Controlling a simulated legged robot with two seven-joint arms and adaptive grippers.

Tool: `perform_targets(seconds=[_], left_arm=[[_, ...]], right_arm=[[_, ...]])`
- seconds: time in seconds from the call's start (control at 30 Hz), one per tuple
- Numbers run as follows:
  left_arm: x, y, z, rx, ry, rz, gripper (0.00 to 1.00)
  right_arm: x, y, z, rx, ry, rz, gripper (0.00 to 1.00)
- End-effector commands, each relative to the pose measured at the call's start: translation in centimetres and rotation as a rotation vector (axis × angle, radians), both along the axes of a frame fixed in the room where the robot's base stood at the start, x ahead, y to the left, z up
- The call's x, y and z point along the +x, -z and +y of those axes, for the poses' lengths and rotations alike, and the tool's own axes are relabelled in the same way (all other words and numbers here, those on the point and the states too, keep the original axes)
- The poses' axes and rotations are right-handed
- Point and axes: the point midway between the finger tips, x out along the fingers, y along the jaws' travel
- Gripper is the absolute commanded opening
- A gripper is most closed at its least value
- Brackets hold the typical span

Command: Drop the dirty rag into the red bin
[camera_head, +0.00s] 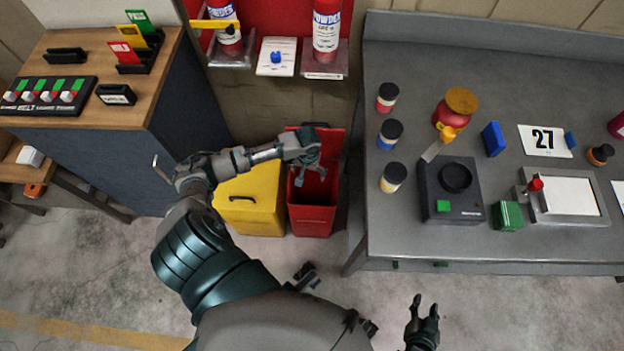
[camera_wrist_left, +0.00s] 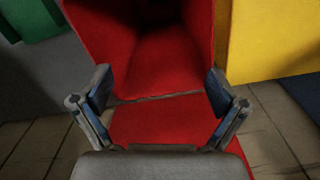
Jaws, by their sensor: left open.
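The red bin (camera_head: 312,217) stands on the floor between the yellow bin and the grey workbench, with its lid up. My left gripper (camera_head: 309,175) is over its opening. In the left wrist view, the open fingers (camera_wrist_left: 160,84) are well apart with nothing between them, and the red bin's inside (camera_wrist_left: 160,55) shows beyond them. I see no dirty rag in either view; the deep inside of the bin is dark and partly hidden. My right gripper (camera_head: 425,314) is low at the bottom, fingers apart and empty.
The yellow bin (camera_head: 251,198) stands closed just left of the red one. The grey workbench (camera_head: 410,235) with bottles, a scale-like box and a number card is at the right. A wooden-topped cabinet (camera_head: 85,110) is at the left. A shelf with powder extinguishers (camera_head: 327,35) hangs above.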

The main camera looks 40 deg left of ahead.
Motion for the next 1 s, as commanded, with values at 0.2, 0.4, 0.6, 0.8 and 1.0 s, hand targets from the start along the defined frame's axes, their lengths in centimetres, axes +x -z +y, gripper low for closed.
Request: perform_targets(seconds=[0.2, 0.4, 0.6, 0.8, 1.0], left_arm=[[0.1, -5.1, -0.1, 0.003, 0.001, -0.005, 0.97], [0.2, -8.8, -0.2, 0.003, 0.0, -0.003, 0.97], [0.1, -10.2, -0.1, 0.001, -0.001, 0.0, 0.97], [0.1, -10.2, -0.1, 0.001, -0.001, 0.0, 0.97], [0.1, -10.3, -0.2, 0.002, 0.0, 0.0, 0.97]], right_arm=[[0.0, 0.0, -0.2, 0.001, 0.0, 0.0, 0.4], [0.0, 0.0, -0.1, 0.0, 0.0, 0.0, 0.4], [0.0, 0.0, 0.0, -0.001, 0.001, 0.001, 0.4], [0.0, 0.0, 0.0, -0.001, 0.001, 0.001, 0.4], [0.1, 0.1, 0.0, -0.001, 0.001, 0.003, 0.4]])
